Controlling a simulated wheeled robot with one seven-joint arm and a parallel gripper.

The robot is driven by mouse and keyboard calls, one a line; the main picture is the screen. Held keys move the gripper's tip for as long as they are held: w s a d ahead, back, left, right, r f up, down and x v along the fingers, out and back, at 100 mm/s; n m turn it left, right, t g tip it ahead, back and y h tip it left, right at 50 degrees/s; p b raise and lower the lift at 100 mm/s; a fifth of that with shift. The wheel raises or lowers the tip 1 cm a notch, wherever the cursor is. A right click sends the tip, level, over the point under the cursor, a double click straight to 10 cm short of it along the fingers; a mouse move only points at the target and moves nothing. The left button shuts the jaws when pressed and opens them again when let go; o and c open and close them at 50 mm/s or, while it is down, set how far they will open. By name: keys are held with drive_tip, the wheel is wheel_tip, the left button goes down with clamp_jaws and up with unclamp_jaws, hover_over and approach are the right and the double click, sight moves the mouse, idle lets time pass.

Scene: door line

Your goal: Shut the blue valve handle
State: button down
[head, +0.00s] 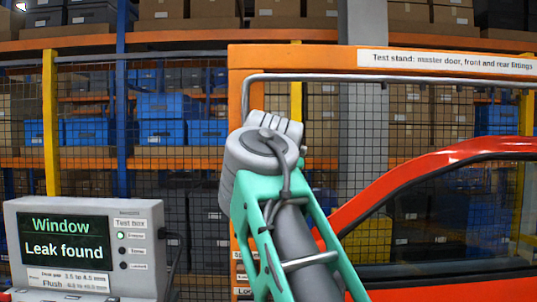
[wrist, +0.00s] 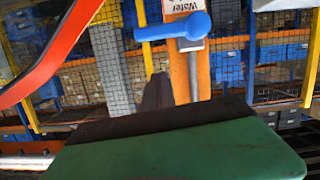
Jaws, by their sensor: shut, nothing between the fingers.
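The blue valve handle (wrist: 170,30) is at the top of the wrist view. It lies roughly level in the picture, across the orange post (wrist: 204,78), its round end at the right and its arm reaching left. A grey fitting (wrist: 190,45) shows just below the round end. My gripper (wrist: 158,80) is shut and empty; its dark fingers point up the picture, below and left of the handle, with a visible gap in the picture. In the head view I cannot make out the handle or my fingers; my arm covers part of the stand.
The wrist view is upside down, as the water label (wrist: 190,75) shows. The red door (head: 420,185) stands at the right of the head view. A test box (head: 90,250) at lower left reads "Window, Leak found". A grey rail (head: 400,78) and mesh fence lie behind my arm.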

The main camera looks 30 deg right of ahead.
drive_tip(key=v, duration=0.6)
drive_tip(key=shift+s+p, duration=0.2)
drive_tip(key=shift+p, duration=0.15)
drive_tip(key=w+a+f+n+g+y, duration=0.1)
drive_tip(key=w+a+f+g+y, duration=0.15)
drive_tip(key=a+f, duration=0.65)
drive_tip(key=w+a+f+n+g+y, duration=0.1)
drive_tip(key=w+a+f+n+y, duration=0.2)
drive_tip(key=f, duration=1.3)
drive_tip(key=s+a+f+n+g+y+p, duration=0.1)
drive_tip(key=s+a+f+g, duration=0.2)
drive_tip(key=f, duration=0.6)
drive_tip(key=s+a+f+g+y, duration=0.15)
drive_tip(key=s+f, duration=0.35)
drive_tip(key=f, duration=0.5)
drive_tip(key=s+f+g+p, duration=0.1)
drive_tip(key=s+f+p, duration=0.1)
drive_tip(key=s+f, duration=0.3)
drive_tip(key=shift+s+a+f+n+g+p, duration=0.3)
drive_tip(key=shift+s+a+f+p, duration=0.05)
drive_tip(key=shift+s, duration=1.75)
